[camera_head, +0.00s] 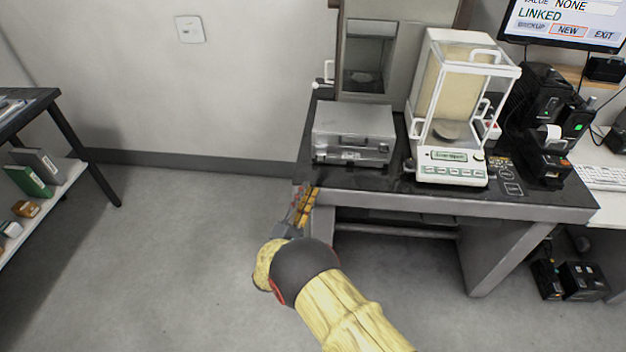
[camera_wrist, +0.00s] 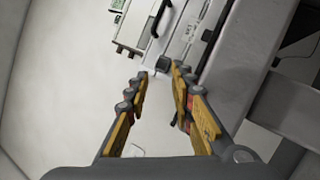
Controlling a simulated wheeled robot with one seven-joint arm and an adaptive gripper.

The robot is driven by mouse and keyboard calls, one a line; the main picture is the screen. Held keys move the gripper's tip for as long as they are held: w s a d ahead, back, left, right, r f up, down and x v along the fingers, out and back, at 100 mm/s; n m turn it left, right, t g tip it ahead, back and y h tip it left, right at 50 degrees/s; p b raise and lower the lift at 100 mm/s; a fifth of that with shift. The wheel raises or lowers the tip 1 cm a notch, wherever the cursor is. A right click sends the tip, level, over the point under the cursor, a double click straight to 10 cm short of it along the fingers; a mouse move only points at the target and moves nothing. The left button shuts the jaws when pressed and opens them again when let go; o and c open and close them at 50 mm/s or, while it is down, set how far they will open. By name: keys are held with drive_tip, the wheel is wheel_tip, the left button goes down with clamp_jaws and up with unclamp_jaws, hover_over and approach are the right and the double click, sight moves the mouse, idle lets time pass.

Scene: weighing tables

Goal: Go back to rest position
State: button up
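My gripper (camera_head: 304,205) is at the left front corner of the black-topped weighing table (camera_head: 380,183) in the head view, with my yellow-sleeved arm reaching up from the bottom. In the wrist view my gripper (camera_wrist: 159,75) shows two yellow and dark fingers with a gap between them. Nothing is held in the gap; pale floor shows through it. The fingertips point toward the table edge and a grey metal box with a handle.
The grey box (camera_head: 353,133) and a glass-sided balance (camera_head: 450,165) stand on the table. Black devices (camera_head: 548,110) and a monitor (camera_head: 565,22) are at right. A shelf (camera_head: 50,190) stands at far left. Floor (camera_head: 190,250) between shelf and table is clear.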

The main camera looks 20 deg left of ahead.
drive_tip(key=shift+s+f, duration=0.25)
drive_tip(key=shift+s, duration=0.3)
